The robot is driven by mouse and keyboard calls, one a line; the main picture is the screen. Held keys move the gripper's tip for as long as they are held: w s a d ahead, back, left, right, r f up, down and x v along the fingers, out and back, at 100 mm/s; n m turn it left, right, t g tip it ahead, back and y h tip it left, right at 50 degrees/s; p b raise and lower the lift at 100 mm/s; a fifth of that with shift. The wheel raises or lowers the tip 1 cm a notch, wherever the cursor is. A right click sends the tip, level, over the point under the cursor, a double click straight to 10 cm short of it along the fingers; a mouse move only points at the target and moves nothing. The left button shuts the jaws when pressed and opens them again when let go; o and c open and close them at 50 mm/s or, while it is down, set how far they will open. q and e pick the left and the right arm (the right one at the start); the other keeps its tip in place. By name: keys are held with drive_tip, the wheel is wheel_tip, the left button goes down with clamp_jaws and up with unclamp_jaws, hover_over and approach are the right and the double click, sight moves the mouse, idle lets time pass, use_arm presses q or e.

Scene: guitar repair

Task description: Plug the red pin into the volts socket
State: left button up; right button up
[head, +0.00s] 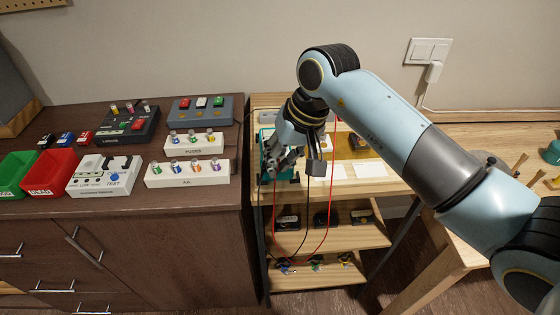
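My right gripper (285,160) points down over the near left part of the small wooden stand, in front of a teal device (266,145). The gripper and wrist cover much of the device, so its sockets, including the volts socket, cannot be made out. A red wire (274,205) hangs below the gripper, and another red wire (330,205) loops to its right. The red pin itself cannot be made out. Whether the fingers are shut on it is too small to tell. My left gripper is not in view.
On the brown cabinet stand a green bin (17,174), a red bin (48,174), a white tester (103,177), a fuses block (194,143) and an AA block (187,173). A black wire (305,215) hangs before the stand's lower shelves (345,238).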

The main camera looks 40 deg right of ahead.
drive_tip(key=shift+o, duration=0.3)
drive_tip(key=o, duration=0.9)
wheel_tip(320, 180, up, 7)
drive_tip(key=p, duration=0.4)
idle(0.4)
